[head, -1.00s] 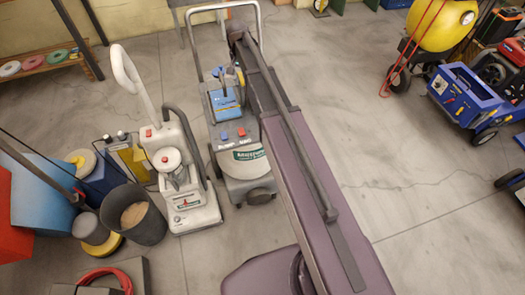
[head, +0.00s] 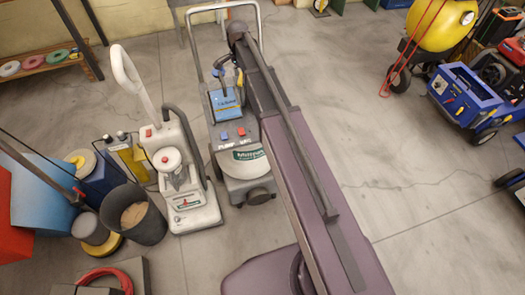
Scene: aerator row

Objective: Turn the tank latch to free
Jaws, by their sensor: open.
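A grey floor-cleaning machine (head: 245,170) stands upright in the middle of the head view. It has a blue tank (head: 225,103), a red and a blue switch marked PUMP and VAC, and a tall metal push handle (head: 188,45). A dark curved part (head: 221,66) rises above the tank; I cannot tell whether it is the latch. My gripper (head: 239,78) is at the far end of my arm, over the right side of the tank. It is open, but mostly hidden by my arm, and I cannot tell whether it touches anything.
A white upright machine (head: 185,190) stands close on the left, with a dark bucket (head: 145,225) and blue bins beyond it. A yellow drum on a red cart (head: 440,30) and a blue machine (head: 465,95) stand at the right.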

